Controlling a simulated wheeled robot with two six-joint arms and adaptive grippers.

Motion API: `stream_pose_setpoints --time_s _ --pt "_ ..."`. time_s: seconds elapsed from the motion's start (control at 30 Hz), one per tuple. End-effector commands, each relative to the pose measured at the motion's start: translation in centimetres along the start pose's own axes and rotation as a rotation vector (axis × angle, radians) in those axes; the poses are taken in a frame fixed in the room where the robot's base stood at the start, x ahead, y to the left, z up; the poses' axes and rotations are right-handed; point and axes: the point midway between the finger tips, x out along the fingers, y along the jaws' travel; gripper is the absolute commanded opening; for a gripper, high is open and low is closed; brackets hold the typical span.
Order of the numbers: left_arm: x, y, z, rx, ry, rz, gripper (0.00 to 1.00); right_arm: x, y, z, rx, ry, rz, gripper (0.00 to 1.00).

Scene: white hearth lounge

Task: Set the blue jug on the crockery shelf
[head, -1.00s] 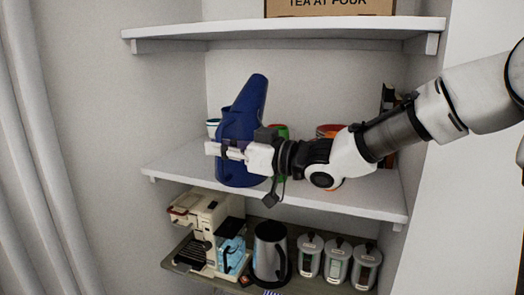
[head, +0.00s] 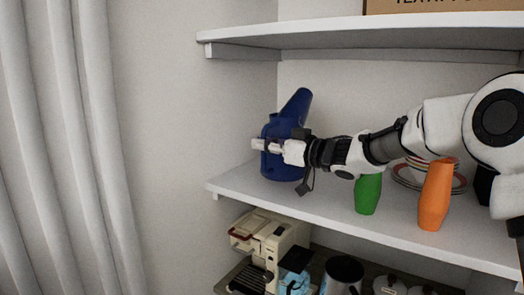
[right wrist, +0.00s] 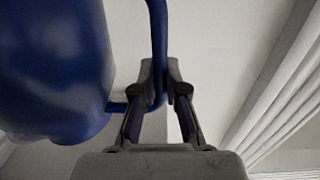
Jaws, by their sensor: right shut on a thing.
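The blue jug (head: 284,130) is upright at the left end of the middle shelf (head: 225,186), which also holds plates. My right gripper (head: 268,146) reaches in from the right and is shut on the jug's handle. In the right wrist view the jug (right wrist: 50,70) fills the left side, and its handle (right wrist: 158,45) runs between the fingers of the gripper (right wrist: 160,85). I cannot tell whether the jug's base touches the shelf or is just above it. My left gripper is not in view.
A green vase (head: 368,194) and an orange vase (head: 435,195) stand right of the jug, with striped plates (head: 408,176) partly behind my arm. An upper shelf (head: 330,36) hangs above. A coffee machine (head: 268,240) and kettle (head: 342,275) are below. Grey curtains (head: 60,150) hang left.

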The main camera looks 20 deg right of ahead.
Motion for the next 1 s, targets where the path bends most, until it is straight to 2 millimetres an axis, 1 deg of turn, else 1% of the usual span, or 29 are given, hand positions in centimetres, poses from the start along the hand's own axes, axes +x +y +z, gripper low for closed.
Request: stream_pose_setpoints --time_s 0.03,0.2,0.3,0.4,0.77,0.8,0.83,1.0 --pt "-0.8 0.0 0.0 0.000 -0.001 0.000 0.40 0.7 0.6 -0.4 -0.004 0.001 0.000 0.00" --pt "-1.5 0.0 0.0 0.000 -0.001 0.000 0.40 2.4 1.9 -0.1 -0.005 0.001 -0.001 0.00" --pt "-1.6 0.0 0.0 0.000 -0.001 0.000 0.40 2.3 1.8 2.1 0.002 -0.001 0.000 0.00" --pt "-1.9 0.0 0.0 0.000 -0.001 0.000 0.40 2.2 1.8 3.3 0.000 0.003 0.000 0.00" --pt "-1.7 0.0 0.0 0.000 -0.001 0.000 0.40 2.2 1.8 4.0 -0.003 0.002 0.000 0.00" --pt "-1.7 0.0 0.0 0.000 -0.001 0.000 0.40 2.2 1.8 4.1 0.000 0.000 0.000 0.26" --pt "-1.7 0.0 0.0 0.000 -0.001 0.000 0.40 2.2 1.8 4.1 0.000 0.000 0.000 0.36" --pt "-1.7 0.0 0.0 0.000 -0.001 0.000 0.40 2.2 1.8 4.1 0.000 0.000 0.000 0.37"
